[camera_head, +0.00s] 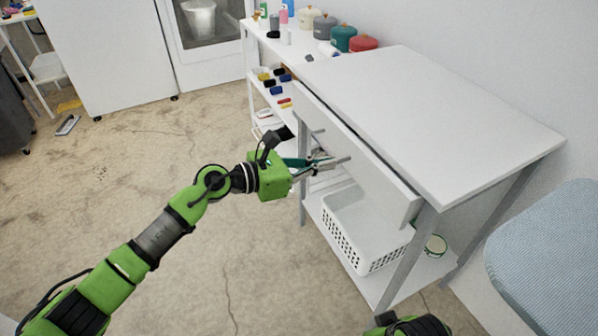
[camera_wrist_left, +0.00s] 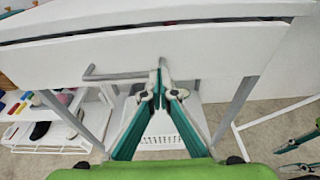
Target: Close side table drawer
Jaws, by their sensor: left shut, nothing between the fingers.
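The white side table (camera_head: 440,120) has a drawer (camera_head: 355,150) whose front stands out from under the tabletop, with a dark gap along its top in the left wrist view (camera_wrist_left: 215,50). A grey bar handle (camera_wrist_left: 115,76) is on the drawer front. My left gripper (camera_head: 330,163) is shut and empty, in front of the drawer. In the left wrist view its fingertips (camera_wrist_left: 162,72) are at the handle's right end; I cannot tell whether they touch it. My right gripper (camera_wrist_left: 284,158) shows partly at the right edge of the left wrist view; its opening is unclear.
A white basket (camera_head: 365,235) stands on the table's lower shelf. A white shelf unit with canisters (camera_head: 343,38) and small coloured items adjoins the far end. A blue padded seat (camera_head: 550,255) is at the right. The concrete floor (camera_head: 120,180) at the left is mostly clear.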

